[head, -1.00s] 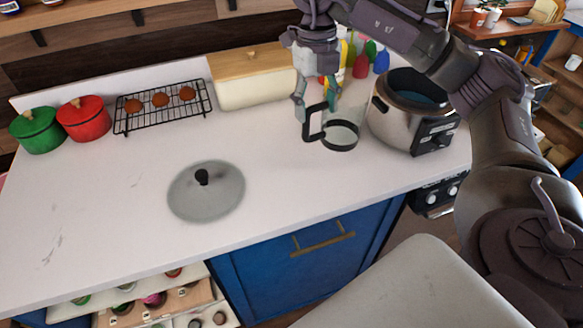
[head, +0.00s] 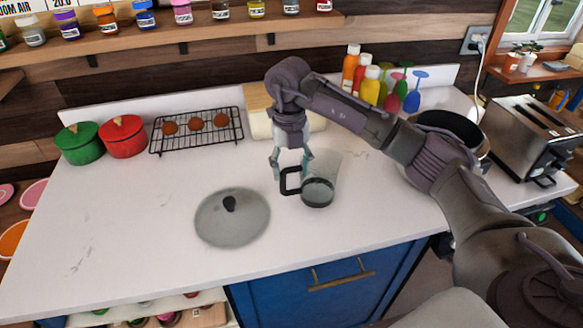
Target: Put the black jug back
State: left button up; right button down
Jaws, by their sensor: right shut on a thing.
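The jug (head: 318,191) is clear glass with a black base ring and a black handle. It is upright over the white counter, right of the glass lid; I cannot tell whether its base touches the counter. My right gripper (head: 292,173) reaches down from above and is shut on the jug's black handle, at the left side of the jug. The fingertips partly cover the top of the handle. My left gripper is not in view.
A glass lid (head: 231,230) lies left of the jug. The cooker (head: 480,150) is partly behind my arm, beside a toaster (head: 530,135). Bottles (head: 371,88), a wooden-lidded bin (head: 258,97), a rack (head: 197,139) and red (head: 123,138) and green (head: 80,145) pots line the back. The left front counter is clear.

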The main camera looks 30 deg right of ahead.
jog(key=shift+d+f, duration=0.1)
jog(key=shift+f, duration=0.65)
jog(key=shift+f, duration=0.2)
jog(key=shift+c, duration=1.4)
grip_release()
jog(key=shift+r, duration=0.1)
